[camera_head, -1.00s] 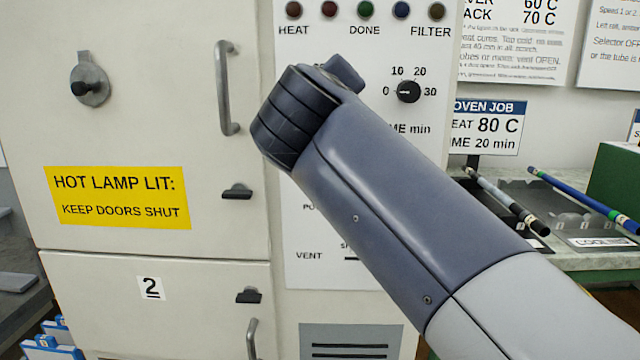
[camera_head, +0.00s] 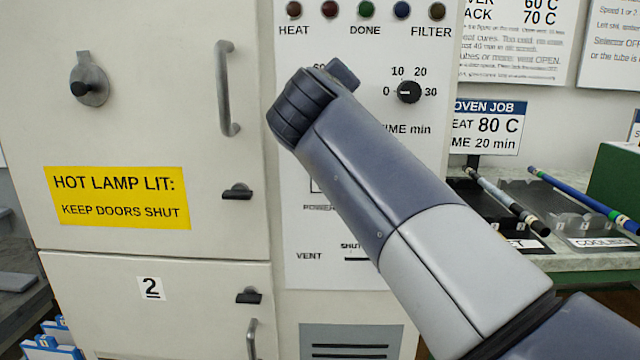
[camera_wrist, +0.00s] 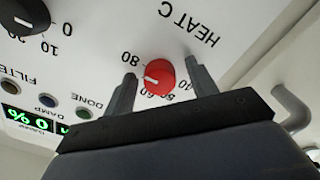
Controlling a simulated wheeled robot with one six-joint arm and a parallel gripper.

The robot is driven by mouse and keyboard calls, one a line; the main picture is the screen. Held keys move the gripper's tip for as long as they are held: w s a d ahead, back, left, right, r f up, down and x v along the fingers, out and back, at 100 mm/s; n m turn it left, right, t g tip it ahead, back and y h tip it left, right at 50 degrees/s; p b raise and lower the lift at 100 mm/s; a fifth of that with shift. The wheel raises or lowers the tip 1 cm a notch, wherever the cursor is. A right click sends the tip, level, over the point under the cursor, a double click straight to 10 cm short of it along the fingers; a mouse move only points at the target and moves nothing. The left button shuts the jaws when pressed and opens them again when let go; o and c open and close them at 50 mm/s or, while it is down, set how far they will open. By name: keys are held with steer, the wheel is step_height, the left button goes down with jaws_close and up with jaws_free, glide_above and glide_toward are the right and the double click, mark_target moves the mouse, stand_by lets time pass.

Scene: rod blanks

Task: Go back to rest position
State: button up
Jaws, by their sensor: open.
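My gripper (camera_wrist: 160,88) shows in the wrist view with its two fingers apart and nothing between them that it holds. A red HEAT C dial (camera_wrist: 159,77) on the white oven panel appears beyond and between the fingers. I cannot tell the exact gap between fingers and dial. In the head view my arm crosses in front of the panel from the lower right, and the gripper and the red dial are hidden behind it. The black time dial (camera_head: 408,91) shows to the right of my arm and points at the 0 side.
The oven's upper door has a grey handle (camera_head: 228,88) and a yellow warning label (camera_head: 117,197). A lower door marked 2 (camera_head: 151,288) is below. At right, a bench holds a grey rod (camera_head: 506,200) and a blue rod (camera_head: 583,201). A green box (camera_head: 614,180) stands behind.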

steer(key=n+p, duration=1.4)
steer(key=p, duration=0.1)
steer(key=r+n+p, duration=0.1)
steer(key=n+p, duration=0.6)
steer(key=p, duration=0.1)
steer(key=shift+s, duration=0.25)
steer(key=shift+f+p, duration=0.1)
steer(key=shift+p, duration=0.2)
